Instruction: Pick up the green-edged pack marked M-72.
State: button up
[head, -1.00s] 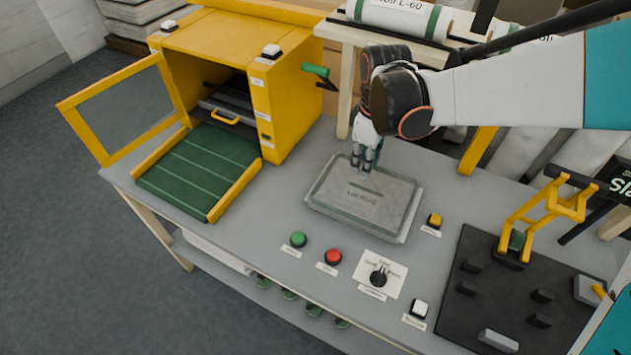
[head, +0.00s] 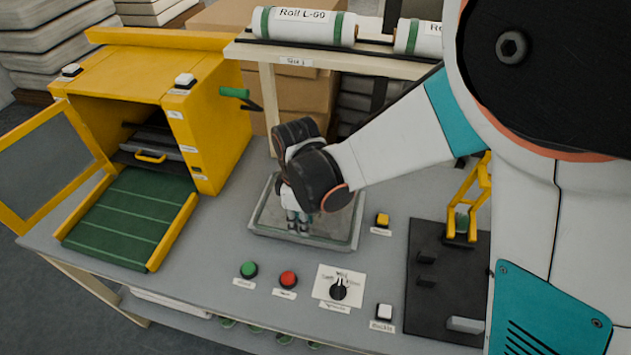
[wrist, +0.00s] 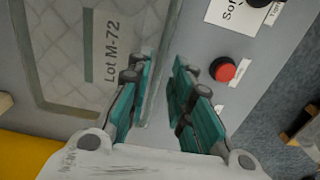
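The pale quilted pack labelled Lot M-72 (wrist: 85,55), with a grey-green strip, lies flat in a shallow grey tray (head: 300,241) on the bench. In the head view my arm hides much of the pack (head: 338,222). My gripper (head: 298,226) points down over the near part of the tray. In the wrist view the teal fingers of my gripper (wrist: 160,92) are apart with nothing between them. They are beside the labelled edge of the pack, near the tray rim. I cannot tell their exact height.
A yellow machine (head: 210,130) with an open door and green ramp (head: 130,215) stands left. Green (head: 248,269) and red (head: 288,279) buttons and a dial (head: 339,289) are in front of the tray. A shelf with rolls (head: 305,27) is behind; a dark fixture board (head: 430,285) is right.

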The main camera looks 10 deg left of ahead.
jog(key=f, duration=0.1)
jog(key=f+b, duration=0.1)
jog(key=f, duration=0.2)
jog(key=shift+a+f+b, duration=0.2)
jog(key=shift+a+b, duration=0.1)
jog(key=shift+b, duration=0.1)
grip_shut()
jog(key=shift+r, duration=0.1)
jog(key=shift+r, duration=0.1)
